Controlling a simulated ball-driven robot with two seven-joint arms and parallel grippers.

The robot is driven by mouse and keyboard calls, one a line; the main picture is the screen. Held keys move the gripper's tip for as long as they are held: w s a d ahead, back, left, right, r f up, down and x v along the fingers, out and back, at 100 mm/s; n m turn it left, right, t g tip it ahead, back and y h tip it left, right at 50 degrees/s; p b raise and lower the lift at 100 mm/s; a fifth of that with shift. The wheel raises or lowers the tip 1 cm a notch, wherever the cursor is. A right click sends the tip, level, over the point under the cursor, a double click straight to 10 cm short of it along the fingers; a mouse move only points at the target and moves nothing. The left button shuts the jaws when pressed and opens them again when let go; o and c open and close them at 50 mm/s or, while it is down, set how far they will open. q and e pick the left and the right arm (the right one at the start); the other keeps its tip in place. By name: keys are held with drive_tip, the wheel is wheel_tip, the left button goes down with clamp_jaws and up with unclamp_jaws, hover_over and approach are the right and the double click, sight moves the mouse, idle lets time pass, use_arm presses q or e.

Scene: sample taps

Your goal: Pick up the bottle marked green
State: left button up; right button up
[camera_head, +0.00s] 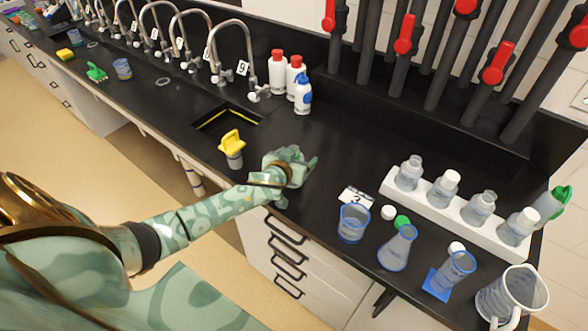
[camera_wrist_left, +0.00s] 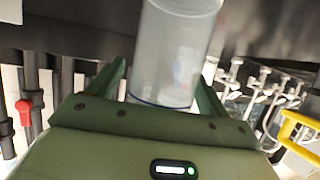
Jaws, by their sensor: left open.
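A clear bottle with a green top (camera_head: 552,204) stands at the far right, behind the end of a white rack (camera_head: 455,222). The rack holds several clear bottles with white or clear tops. My left gripper (camera_head: 306,166) is open over the black counter, left of the rack and well away from the green-topped bottle. In the left wrist view, a clear cylindrical vessel (camera_wrist_left: 176,52) shows between or beyond the open fingers (camera_wrist_left: 163,82); I cannot tell whether they touch it. My right gripper is out of view.
A blue-rimmed beaker (camera_head: 353,223), a cylinder on a blue base (camera_head: 452,276) and a jug (camera_head: 512,296) stand along the front right. A card marked 3 (camera_head: 356,196) lies nearby. A sink (camera_head: 228,117) and a yellow-topped container (camera_head: 233,150) are left of my gripper.

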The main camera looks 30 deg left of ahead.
use_arm(q)
drive_tip(key=c, duration=1.1)
drive_tip(key=shift+c, duration=0.2)
